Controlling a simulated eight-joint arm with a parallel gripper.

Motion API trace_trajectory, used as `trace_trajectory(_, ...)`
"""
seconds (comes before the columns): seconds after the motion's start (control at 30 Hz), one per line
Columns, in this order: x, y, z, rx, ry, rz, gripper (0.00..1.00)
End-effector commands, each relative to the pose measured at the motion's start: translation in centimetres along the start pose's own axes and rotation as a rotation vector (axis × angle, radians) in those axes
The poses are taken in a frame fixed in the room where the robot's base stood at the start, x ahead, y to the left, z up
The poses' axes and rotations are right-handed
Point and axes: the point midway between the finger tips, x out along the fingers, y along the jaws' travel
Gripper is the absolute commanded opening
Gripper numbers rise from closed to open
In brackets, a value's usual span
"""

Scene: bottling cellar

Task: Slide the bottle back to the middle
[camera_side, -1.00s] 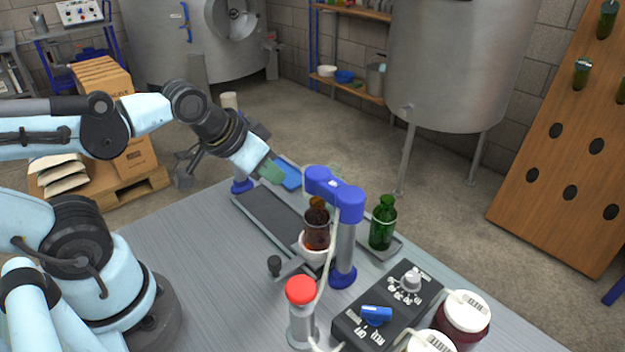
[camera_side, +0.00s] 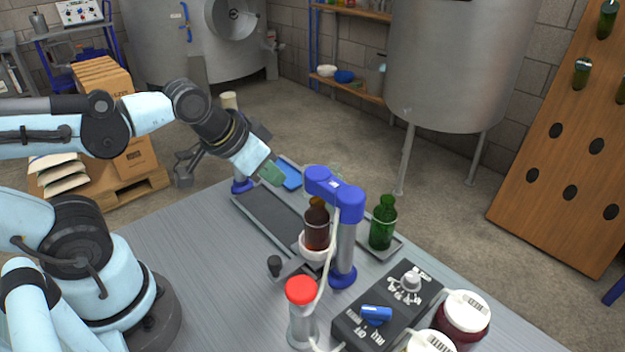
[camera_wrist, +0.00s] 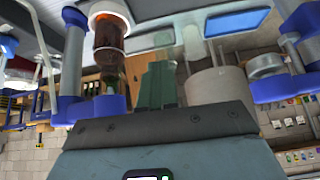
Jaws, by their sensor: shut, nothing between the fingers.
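A brown glass bottle (camera_side: 317,228) stands upright on a white round seat (camera_side: 315,247), beside the post of a blue-topped frame (camera_side: 335,190). In the wrist view the brown bottle (camera_wrist: 110,48) shows at the upper left, upside down in the picture. A green bottle (camera_side: 382,225) stands on a grey tray (camera_side: 398,246) to its right. My gripper (camera_side: 274,176) is up and left of the brown bottle, apart from it. Its green fingers (camera_wrist: 157,85) are shut and empty. I cannot tell which bottle the task means.
A dark flat track (camera_side: 268,215) runs to the frame, with a blue pad (camera_side: 289,176) behind it. A black-knobbed lever (camera_side: 274,265), a red-capped cylinder (camera_side: 301,305) and a control box (camera_side: 388,312) stand in front.

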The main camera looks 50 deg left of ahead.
Motion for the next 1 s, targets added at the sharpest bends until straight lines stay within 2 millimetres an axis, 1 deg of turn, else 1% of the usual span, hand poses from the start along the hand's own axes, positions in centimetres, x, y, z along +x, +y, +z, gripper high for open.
trace_trajectory(0.07, -0.1, 1.2, 0.1, 0.111, -0.037, 0.016, 0.00)
trace_trajectory(0.17, -0.3, 3.6, 0.8, 0.360, -0.117, 0.049, 0.00)
trace_trajectory(0.2, -0.5, 4.7, 1.1, 0.487, -0.156, 0.066, 0.00)
trace_trajectory(0.27, -0.9, 6.3, 1.7, 0.687, -0.214, 0.091, 0.00)
trace_trajectory(0.3, -1.2, 7.3, 2.1, 0.822, -0.253, 0.109, 0.00)
trace_trajectory(0.37, -1.8, 8.7, 2.8, 1.022, -0.308, 0.134, 0.00)
trace_trajectory(0.4, -2.2, 9.5, 3.2, 1.154, -0.344, 0.150, 0.00)
trace_trajectory(0.5, -3.5, 11.4, 4.1, 1.465, -0.426, 0.188, 0.00)
trace_trajectory(0.6, -4.6, 12.8, 4.9, 1.721, -0.498, 0.219, 0.00)
trace_trajectory(0.7, -5.5, 13.7, 5.4, 1.902, -0.551, 0.240, 0.00)
trace_trajectory(0.8, -6.1, 14.2, 5.7, 2.005, -0.584, 0.251, 0.00)
trace_trajectory(0.9, -6.2, 14.3, 5.9, 2.044, -0.597, 0.257, 0.00)
trace_trajectory(1.0, -5.7, 14.1, 6.1, 2.047, -0.599, 0.257, 0.00)
